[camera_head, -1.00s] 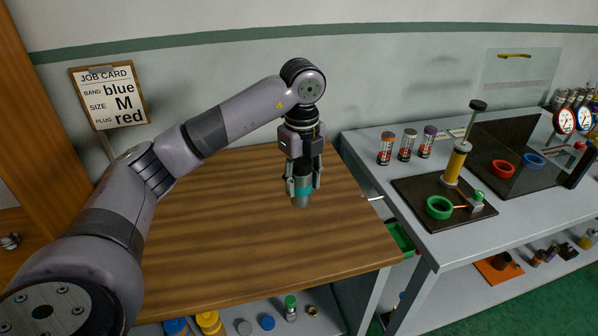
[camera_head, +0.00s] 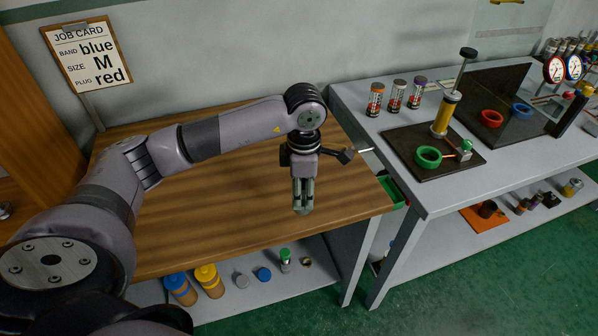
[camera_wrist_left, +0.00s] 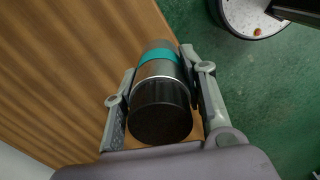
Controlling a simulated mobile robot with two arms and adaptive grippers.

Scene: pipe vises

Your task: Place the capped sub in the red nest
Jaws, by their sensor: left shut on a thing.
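My left gripper (camera_head: 303,197) is shut on the capped sub, over the front right part of the wooden bench. In the left wrist view the capped sub (camera_wrist_left: 159,90) is a grey metal cylinder with a teal band and a black round end facing the camera. It lies between the two fingers (camera_wrist_left: 162,97). In the head view the fingers hide most of it. The red nest (camera_head: 491,118) is a red ring on the dark board of the grey table at right, apart from the gripper. My right gripper is not in view.
A blue ring (camera_head: 522,111) is beside the red one. A green ring (camera_head: 428,157) and a yellow upright cylinder (camera_head: 444,115) are on a dark plate. Several small canisters (camera_head: 397,95) stand behind. A job card (camera_head: 88,54) reads blue, M, red. The wooden bench (camera_head: 230,210) is mostly clear.

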